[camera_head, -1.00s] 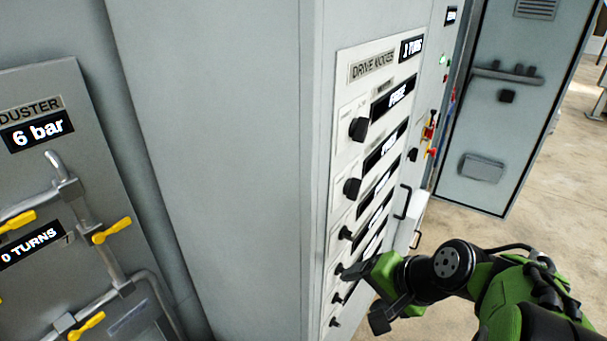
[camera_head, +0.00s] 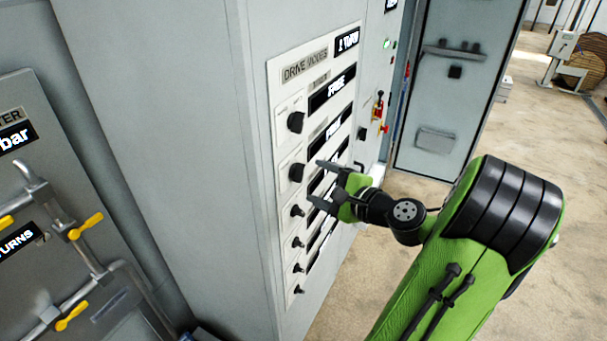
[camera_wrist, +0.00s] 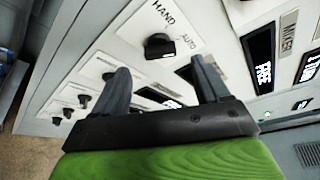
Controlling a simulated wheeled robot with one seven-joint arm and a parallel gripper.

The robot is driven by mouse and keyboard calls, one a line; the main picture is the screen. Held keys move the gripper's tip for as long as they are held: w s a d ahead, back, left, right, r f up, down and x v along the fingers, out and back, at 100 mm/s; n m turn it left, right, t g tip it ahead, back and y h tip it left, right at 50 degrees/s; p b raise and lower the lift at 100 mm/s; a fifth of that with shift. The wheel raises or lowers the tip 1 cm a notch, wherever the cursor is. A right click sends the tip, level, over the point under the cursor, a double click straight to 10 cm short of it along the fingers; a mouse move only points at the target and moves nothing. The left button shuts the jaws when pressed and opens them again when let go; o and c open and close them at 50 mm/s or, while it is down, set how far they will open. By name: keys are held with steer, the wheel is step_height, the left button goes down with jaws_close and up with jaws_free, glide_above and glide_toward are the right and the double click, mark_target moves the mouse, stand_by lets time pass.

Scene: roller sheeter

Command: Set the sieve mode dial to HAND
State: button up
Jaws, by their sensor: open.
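The drive modes panel (camera_head: 288,90) on the grey cabinet carries a column of black dials beside black displays. In the head view are an upper dial (camera_head: 296,122), a second dial (camera_head: 297,172) and several smaller ones below. The labels do not show me which is the sieve dial. In the wrist view a black dial (camera_wrist: 160,45) has HAND and AUTO printed by it; its exact setting is unclear. My gripper (camera_head: 318,182) is open and empty, its fingers pointing at the panel just right of the second dial. In the wrist view my gripper (camera_wrist: 163,78) has that dial beyond its fingers.
Red and black controls (camera_head: 380,115) sit on the cabinet face right of the panel. A grey door (camera_head: 440,100) stands behind. Pipework with yellow valve handles (camera_head: 86,226) is at the left. Open floor (camera_head: 345,290) lies in front of the panel.

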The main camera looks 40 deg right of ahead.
mark_target(302, 175)
steer(key=w, duration=0.3)
steer(key=w+f, duration=0.1)
steer(key=w, duration=0.1)
steer(key=shift+w, duration=0.4)
